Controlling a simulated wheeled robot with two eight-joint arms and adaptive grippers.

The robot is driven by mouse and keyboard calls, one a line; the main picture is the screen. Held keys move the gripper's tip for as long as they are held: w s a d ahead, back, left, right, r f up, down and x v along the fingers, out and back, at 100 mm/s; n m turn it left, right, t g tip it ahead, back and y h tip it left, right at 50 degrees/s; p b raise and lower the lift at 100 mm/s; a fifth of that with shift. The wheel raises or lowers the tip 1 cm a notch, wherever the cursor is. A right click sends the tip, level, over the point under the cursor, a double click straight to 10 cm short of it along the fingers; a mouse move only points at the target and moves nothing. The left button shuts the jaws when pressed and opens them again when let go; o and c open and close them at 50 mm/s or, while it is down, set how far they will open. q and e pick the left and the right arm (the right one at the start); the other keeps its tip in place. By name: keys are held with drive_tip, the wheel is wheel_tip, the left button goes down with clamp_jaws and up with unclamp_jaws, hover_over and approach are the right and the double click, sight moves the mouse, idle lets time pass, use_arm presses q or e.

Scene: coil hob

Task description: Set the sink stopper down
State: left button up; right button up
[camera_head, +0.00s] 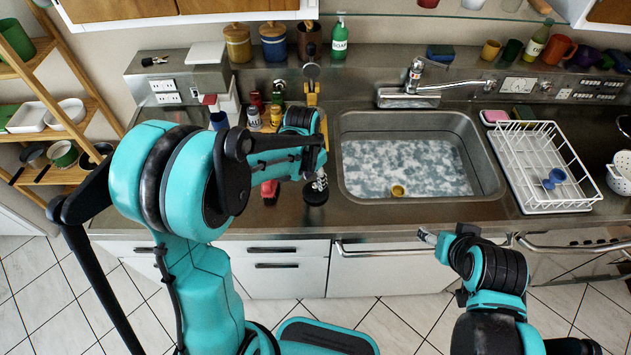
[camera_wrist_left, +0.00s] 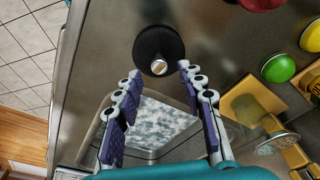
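The sink stopper is a black disc (camera_head: 316,196) with a small metal knob, on the steel counter left of the sink (camera_head: 405,192), near the front edge. In the left wrist view the stopper (camera_wrist_left: 157,43) lies just past my fingertips. My left gripper (camera_head: 320,181) is directly over it. In the left wrist view its fingers (camera_wrist_left: 160,70) are apart, with the knob between the tips and a gap on each side. My right gripper (camera_head: 428,237) is in front of the sink cabinet, away from the stopper; its fingers are too small to read.
Several jars and a yellow grater-like tool (camera_wrist_left: 270,126) are close to the left gripper.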

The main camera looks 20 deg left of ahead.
sight(312, 195)
use_arm(q)
wheel_tip(312, 195, up, 7)
drive_tip(key=s+p, duration=0.1)
drive_tip(key=s+a+r+n+t, duration=0.1)
drive_tip(key=s+r+n+t, duration=0.1)
drive_tip(key=s, duration=0.6)
drive_tip(key=s+a+r+n+t, duration=0.2)
drive_tip(key=s+r+n+t, duration=0.1)
drive_tip(key=s+r, duration=0.2)
drive_tip(key=s, duration=0.2)
drive_tip(key=shift+s+r+n+t+y, duration=0.15)
drive_tip(key=shift+s+n+t+y, duration=0.15)
drive_tip(key=shift+s+n+y, duration=0.1)
wheel_tip(312, 195, down, 10)
drive_tip(key=b, duration=0.9)
drive_tip(key=shift+b, duration=0.3)
